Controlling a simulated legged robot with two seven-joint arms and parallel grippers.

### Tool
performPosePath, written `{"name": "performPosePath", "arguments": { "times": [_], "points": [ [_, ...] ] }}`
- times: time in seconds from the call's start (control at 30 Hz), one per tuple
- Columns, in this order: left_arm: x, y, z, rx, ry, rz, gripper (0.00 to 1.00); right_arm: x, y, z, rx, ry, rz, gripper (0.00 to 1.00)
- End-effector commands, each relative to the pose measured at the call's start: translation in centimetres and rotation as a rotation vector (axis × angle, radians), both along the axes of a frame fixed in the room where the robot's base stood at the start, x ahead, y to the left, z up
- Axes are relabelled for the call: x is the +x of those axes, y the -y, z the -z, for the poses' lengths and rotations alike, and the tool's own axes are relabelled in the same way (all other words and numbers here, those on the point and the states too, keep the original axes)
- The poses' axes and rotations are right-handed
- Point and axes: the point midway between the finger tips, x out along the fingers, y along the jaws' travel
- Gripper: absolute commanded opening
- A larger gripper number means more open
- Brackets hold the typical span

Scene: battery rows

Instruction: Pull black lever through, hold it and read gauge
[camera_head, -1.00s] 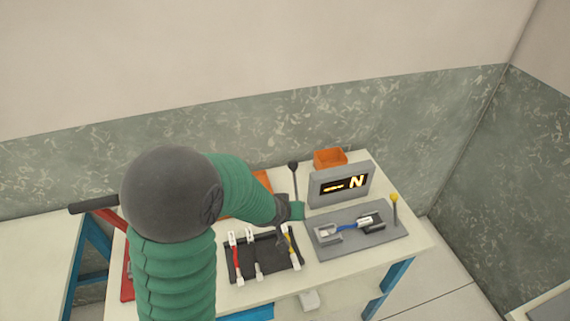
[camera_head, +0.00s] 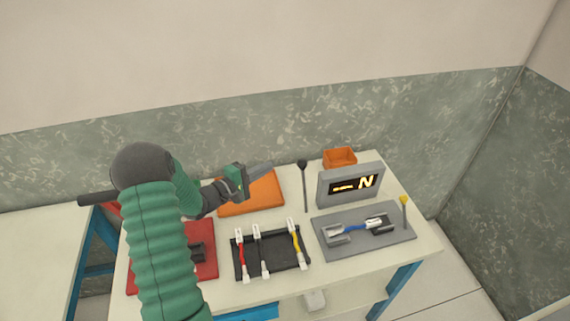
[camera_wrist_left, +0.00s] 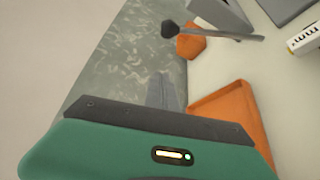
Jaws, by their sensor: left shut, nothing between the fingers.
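The black lever (camera_head: 302,164) stands upright on the table, left of the gauge; its round knob (camera_wrist_left: 168,30) and thin rod also show in the left wrist view. The grey gauge (camera_head: 323,193) has a dark screen with a glowing dash-like mark and a letter N. My left gripper (camera_head: 268,166) is shut and empty, above the orange tray and a little left of the lever knob, apart from it. In the left wrist view its fingers (camera_wrist_left: 165,92) are together, pointing toward the wall. My right gripper is not in view.
A grey fixture (camera_head: 340,251) holds a blue-wired connector; a yellow-knobbed lever (camera_head: 404,210) stands at its right. A black rack (camera_head: 271,261) holds red, black and yellow cables. An orange tray (camera_head: 240,210), orange bin (camera_head: 340,158) and red tray (camera_head: 208,268) are on the table.

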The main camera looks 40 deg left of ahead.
Motion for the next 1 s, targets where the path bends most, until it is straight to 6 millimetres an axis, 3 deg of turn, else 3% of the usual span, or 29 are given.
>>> {"name": "performPosePath", "arguments": {
  "times": [0.5, 0.7, 1.0],
  "points": [
    [9.7, 1.7, 1.0, 0.002, 0.0, 0.002, 0.0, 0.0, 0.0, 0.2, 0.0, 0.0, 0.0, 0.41],
    [8.0, 4.3, 0.3, 0.0, -0.001, 0.0, 0.0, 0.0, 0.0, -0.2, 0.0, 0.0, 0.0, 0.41],
    [7.8, 4.8, 0.2, 0.002, 0.0, 0.0, 0.0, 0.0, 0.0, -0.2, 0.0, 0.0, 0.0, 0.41]
  ]
}}
